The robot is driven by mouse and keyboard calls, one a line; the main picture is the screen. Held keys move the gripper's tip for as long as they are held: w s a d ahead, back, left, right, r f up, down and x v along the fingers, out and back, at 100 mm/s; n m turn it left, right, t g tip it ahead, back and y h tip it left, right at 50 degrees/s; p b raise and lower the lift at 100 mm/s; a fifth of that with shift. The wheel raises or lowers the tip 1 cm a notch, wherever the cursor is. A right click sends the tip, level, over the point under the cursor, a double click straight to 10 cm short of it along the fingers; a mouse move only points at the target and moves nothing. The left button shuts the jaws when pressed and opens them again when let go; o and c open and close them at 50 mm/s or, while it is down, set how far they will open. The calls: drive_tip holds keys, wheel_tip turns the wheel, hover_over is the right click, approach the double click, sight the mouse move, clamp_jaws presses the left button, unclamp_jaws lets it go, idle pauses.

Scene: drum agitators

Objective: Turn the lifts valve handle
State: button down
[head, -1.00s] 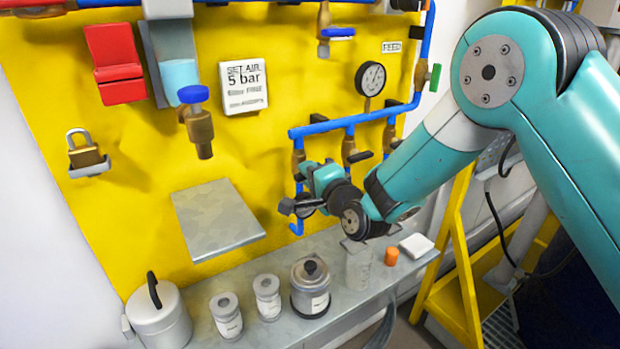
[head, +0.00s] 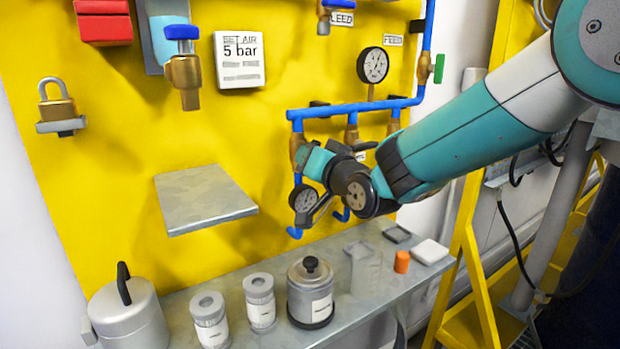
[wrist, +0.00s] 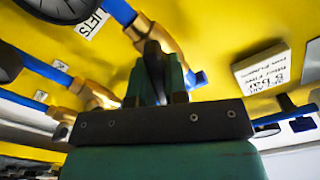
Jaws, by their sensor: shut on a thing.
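The lifts valve is a brass body (wrist: 168,42) on a blue pipe, beside a label (wrist: 92,24) whose visible letters read "IFTS". My gripper (wrist: 154,62) is shut on its black handle (wrist: 154,48), which stands between the two green fingers in the wrist view. In the head view this appears to be the leftmost brass valve (head: 297,148) under the blue manifold pipe. My gripper (head: 309,160) reaches it from the right. The handle is hidden there behind my gripper and wrist, so its angle is unclear.
A small gauge (head: 304,198) hangs close below my gripper. Another brass valve (head: 352,132) sits just right of it, with a larger gauge (head: 372,65) above. A grey shelf plate (head: 204,198) juts out at left. The bench below holds canisters and an orange cap (head: 402,261).

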drive_tip(key=n+b, duration=0.2)
drive_tip(key=b, duration=0.1)
drive_tip(key=n+b, duration=0.1)
drive_tip(key=n, duration=0.1)
drive_tip(key=shift+f, duration=0.25)
drive_tip(key=shift+r+n+b, duration=0.15)
drive_tip(key=shift+n+b, duration=0.65)
drive_tip(key=shift+b, duration=0.15)
drive_tip(key=c, duration=1.1)
unclamp_jaws()
drive_tip(key=shift+c, duration=0.2)
drive_tip(key=shift+s+r, duration=0.1)
drive_tip(key=b+v, duration=0.3)
drive_tip(key=v, duration=1.4)
drive_tip(key=shift+d, duration=0.2)
